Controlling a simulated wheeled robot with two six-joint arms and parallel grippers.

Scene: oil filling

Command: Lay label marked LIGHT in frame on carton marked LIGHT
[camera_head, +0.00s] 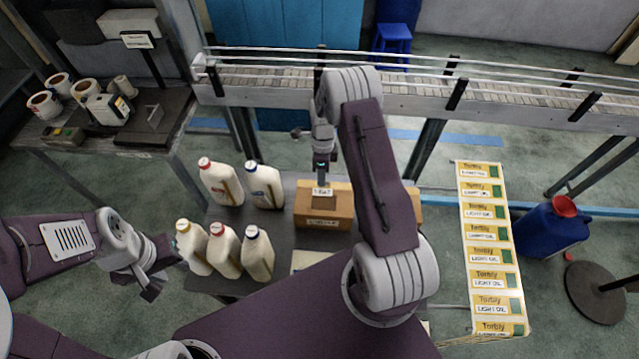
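A brown carton (324,222) stands on the dark table in the middle, with small writing on its front that I cannot read for certain. My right gripper (321,181) points down over the carton's top. A small white label (322,191) with dark writing, which looks like LIGHT, is at its fingertips. The gripper looks shut on the label; whether the label touches the carton is not clear. The carton's frame is mostly hidden by the label and gripper. My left gripper (163,268) is open and empty at the left, beside the bottles.
Several white bottles (222,250) with coloured caps stand on the table left of the carton. Part of another carton (416,203) shows behind my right arm. A sheet of yellow labels (488,255) and a blue canister (550,228) are right. A conveyor (500,92) runs behind.

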